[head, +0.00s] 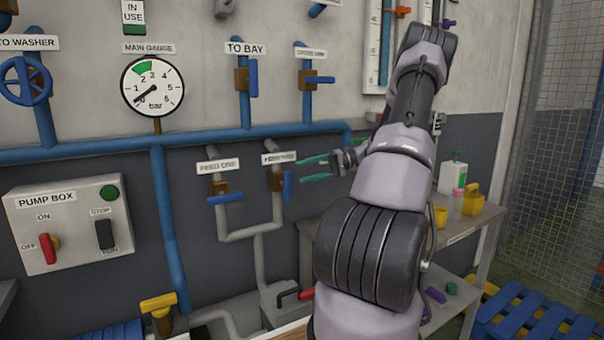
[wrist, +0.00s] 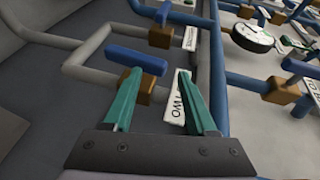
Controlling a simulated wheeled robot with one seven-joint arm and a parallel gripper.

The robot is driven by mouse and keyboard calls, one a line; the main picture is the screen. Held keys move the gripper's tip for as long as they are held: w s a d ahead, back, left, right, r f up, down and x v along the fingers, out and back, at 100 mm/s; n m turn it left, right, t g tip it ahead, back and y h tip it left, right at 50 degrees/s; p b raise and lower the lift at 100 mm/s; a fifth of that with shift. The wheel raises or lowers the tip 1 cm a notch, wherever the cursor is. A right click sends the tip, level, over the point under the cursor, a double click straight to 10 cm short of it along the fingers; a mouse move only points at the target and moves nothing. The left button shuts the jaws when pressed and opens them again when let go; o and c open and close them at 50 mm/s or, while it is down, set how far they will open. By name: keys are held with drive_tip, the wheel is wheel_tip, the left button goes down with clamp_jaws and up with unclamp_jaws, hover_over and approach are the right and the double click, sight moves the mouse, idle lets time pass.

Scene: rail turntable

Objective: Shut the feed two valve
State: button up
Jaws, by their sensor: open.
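The feed two valve has a brown body (head: 275,181) on a grey pipe and a blue lever (head: 287,186) that points along the pipe, up and down. Its label (head: 279,158) is above it, partly readable. My gripper (head: 302,170) is open and empty, with teal fingers just right of the lever. In the wrist view the lever (wrist: 135,58) lies just beyond the left fingertip of my gripper (wrist: 160,72), over the brown body (wrist: 138,90). The label (wrist: 179,112) shows between the fingers. I cannot tell whether a finger touches the valve.
The feed one valve (head: 221,198), its blue lever crosswise, is close on the left. A blue pipe (head: 250,133) runs above, with the to bay valve (head: 243,80) higher. A bench (head: 462,232) with bottles and yellow containers stands at right.

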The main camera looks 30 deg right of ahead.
drive_tip(key=f+v, duration=0.1)
drive_tip(key=v, duration=0.6)
drive_tip(key=shift+d+r, duration=0.25)
drive_tip(key=shift+d, duration=0.15)
drive_tip(key=shift+a, duration=0.15)
drive_tip(key=n+g+h, duration=0.1)
drive_tip(key=n+h, duration=0.2)
drive_tip(key=h, duration=1.1)
approach(285, 191)
drive_tip(key=shift+w+d, duration=0.65)
drive_tip(key=shift+w, duration=0.05)
drive_tip(key=x, duration=1.1)
drive_tip(key=shift+a+r, duration=0.1)
drive_tip(key=shift+c, duration=0.3)
